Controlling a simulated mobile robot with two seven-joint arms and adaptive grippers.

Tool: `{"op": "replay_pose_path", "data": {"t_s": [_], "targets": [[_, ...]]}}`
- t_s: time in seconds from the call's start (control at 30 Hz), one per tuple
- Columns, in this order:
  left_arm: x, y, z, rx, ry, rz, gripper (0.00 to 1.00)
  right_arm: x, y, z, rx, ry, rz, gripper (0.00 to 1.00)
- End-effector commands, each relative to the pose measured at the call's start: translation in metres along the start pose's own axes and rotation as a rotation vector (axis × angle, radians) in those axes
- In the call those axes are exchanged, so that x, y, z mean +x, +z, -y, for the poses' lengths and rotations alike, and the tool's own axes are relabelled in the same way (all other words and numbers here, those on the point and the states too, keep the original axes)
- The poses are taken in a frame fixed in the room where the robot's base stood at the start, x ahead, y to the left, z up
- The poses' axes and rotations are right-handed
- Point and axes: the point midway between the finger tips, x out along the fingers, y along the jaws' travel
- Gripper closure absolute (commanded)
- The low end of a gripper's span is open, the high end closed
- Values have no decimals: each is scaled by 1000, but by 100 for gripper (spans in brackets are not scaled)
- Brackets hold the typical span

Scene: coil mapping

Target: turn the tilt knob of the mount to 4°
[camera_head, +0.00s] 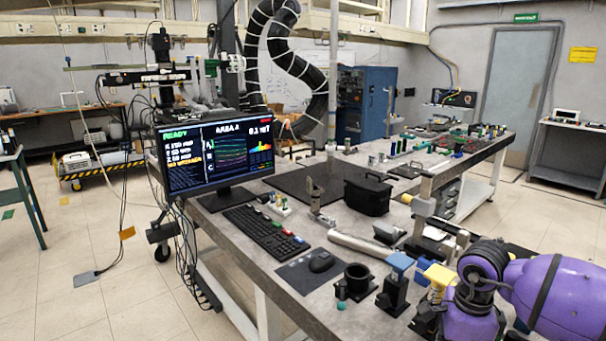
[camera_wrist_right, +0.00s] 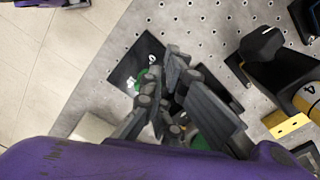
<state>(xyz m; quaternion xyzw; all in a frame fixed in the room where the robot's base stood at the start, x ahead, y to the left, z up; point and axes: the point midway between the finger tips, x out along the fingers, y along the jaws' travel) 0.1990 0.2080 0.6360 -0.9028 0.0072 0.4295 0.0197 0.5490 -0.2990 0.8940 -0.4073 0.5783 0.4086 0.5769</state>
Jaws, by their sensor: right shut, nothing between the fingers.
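My right gripper (camera_wrist_right: 164,74) is in the middle of the right wrist view, its grey fingers close together with nothing between them. Under and beside the fingers is a black plate (camera_wrist_right: 124,73) with white marks and a green part, largely covered by the fingers. To the right, apart from the fingers, stands a black faceted knob (camera_wrist_right: 262,45) on a black body beside a yellow part marked 4 (camera_wrist_right: 307,94). I cannot tell for sure which of these is the tilt knob; no angle reading is legible. My left gripper is in neither view.
In the head view, a blue block (camera_head: 400,261) and a yellow block (camera_head: 440,275) stand on dark posts near my right arm. A black box (camera_head: 369,195) is further back.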

Motion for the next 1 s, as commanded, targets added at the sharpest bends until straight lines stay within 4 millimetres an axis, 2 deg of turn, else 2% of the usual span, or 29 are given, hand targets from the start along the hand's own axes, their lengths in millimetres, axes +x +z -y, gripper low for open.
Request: {"op": "replay_pose_path", "data": {"t_s": [0.03,0.3,0.67,0.77,0.9,1.0], "targets": [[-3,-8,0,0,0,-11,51,-12,0,1,0,-7,2,100],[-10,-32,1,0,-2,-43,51,-44,0,1,0,-7,2,100],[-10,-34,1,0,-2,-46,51,-46,0,0,-4,-1,0,100],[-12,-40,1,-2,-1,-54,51,-49,0,-4,-61,-2,0,100],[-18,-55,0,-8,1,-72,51,-56,-2,-17,-248,-6,0,100],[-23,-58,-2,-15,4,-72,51,-59,-2,-26,-383,-6,1,100]]}}
